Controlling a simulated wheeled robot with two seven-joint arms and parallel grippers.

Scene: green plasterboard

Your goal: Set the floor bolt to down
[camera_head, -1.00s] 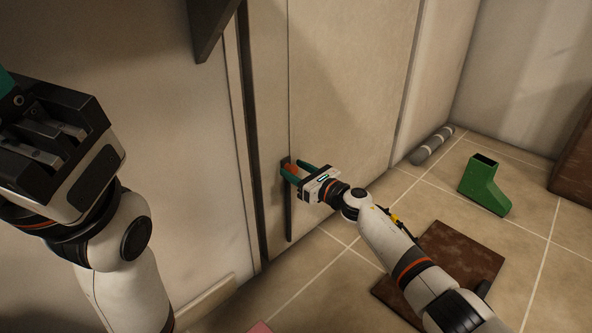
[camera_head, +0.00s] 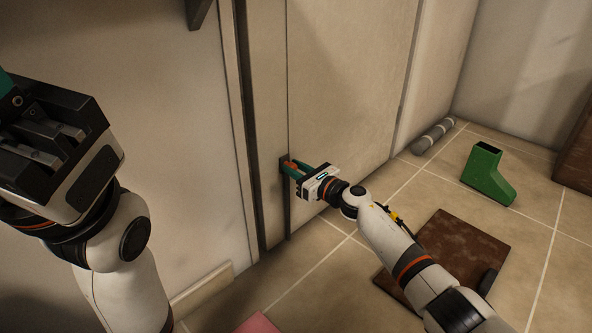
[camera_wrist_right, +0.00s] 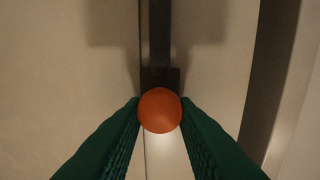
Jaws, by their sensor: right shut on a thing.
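The floor bolt (camera_head: 288,215) is a dark vertical bar on the lower part of the door, and it also shows in the right wrist view (camera_wrist_right: 156,40). Its round orange knob (camera_wrist_right: 160,110) sits at the bar's end in the right wrist view. My right gripper (camera_head: 289,168) is at the bolt's upper end in the head view, its green fingers shut on the knob, one on each side. In the head view the fingers mostly hide the knob. My left gripper (camera_head: 45,140) is raised at the left, away from the bolt; its fingertips are not clearly seen.
The pale door (camera_head: 345,90) stands in front of me. On the tiled floor to the right are a green boot-shaped object (camera_head: 487,176), a grey roll (camera_head: 433,136) and a brown mat (camera_head: 450,250). A pink item (camera_head: 262,323) shows at the bottom edge.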

